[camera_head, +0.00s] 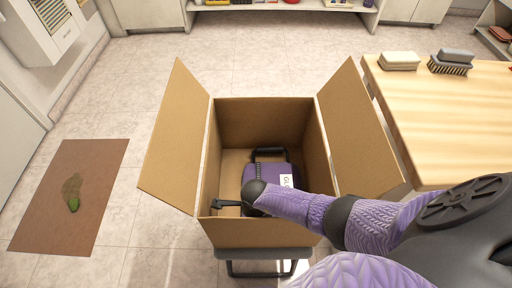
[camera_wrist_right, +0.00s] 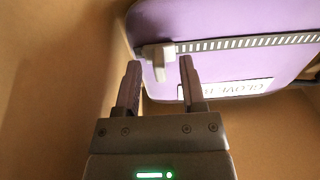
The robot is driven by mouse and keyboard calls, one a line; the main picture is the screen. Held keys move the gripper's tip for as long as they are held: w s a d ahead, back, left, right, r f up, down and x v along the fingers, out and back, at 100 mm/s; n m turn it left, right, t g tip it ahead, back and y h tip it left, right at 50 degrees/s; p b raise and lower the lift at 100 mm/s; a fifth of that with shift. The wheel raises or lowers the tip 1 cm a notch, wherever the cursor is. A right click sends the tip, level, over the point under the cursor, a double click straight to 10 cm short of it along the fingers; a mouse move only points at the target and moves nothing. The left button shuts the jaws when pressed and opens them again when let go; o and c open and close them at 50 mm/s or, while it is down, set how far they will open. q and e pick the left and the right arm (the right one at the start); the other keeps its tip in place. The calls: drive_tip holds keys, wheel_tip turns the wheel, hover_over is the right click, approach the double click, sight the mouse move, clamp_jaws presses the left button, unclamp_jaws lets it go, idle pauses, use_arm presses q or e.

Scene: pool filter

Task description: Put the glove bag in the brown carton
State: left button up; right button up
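The brown carton (camera_head: 178,142) stands open, with its side flaps spread outward. The purple glove bag (camera_head: 256,172) with a black handle and white label lies inside, on the carton's bottom. My right arm reaches in from the right and covers part of the bag. In the right wrist view my right gripper (camera_wrist_right: 160,78) is open, its two fingers apart. The bag (camera_wrist_right: 215,25) is just beyond the fingertips, with its pale zip pull (camera_wrist_right: 158,60) between them in the picture. I cannot tell whether they touch. My left gripper is not in view.
A dark stand (camera_head: 262,254) shows under the carton's front. A wooden table (camera_head: 440,110) at the right holds a pale block (camera_head: 399,61) and a brush (camera_head: 451,64). A brown mat (camera_head: 90,165) with a green item lies on the floor at the left. The tiled floor behind is clear.

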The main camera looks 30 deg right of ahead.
use_arm(q)
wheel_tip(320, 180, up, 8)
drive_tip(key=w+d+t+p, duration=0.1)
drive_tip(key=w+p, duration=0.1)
drive_tip(key=p, duration=0.6)
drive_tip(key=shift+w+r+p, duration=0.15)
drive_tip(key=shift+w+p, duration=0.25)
use_arm(e)
wheel_tip(320, 180, up, 13)
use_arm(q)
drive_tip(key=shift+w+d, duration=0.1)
use_arm(e)
drive_tip(key=shift+r, duration=0.15)
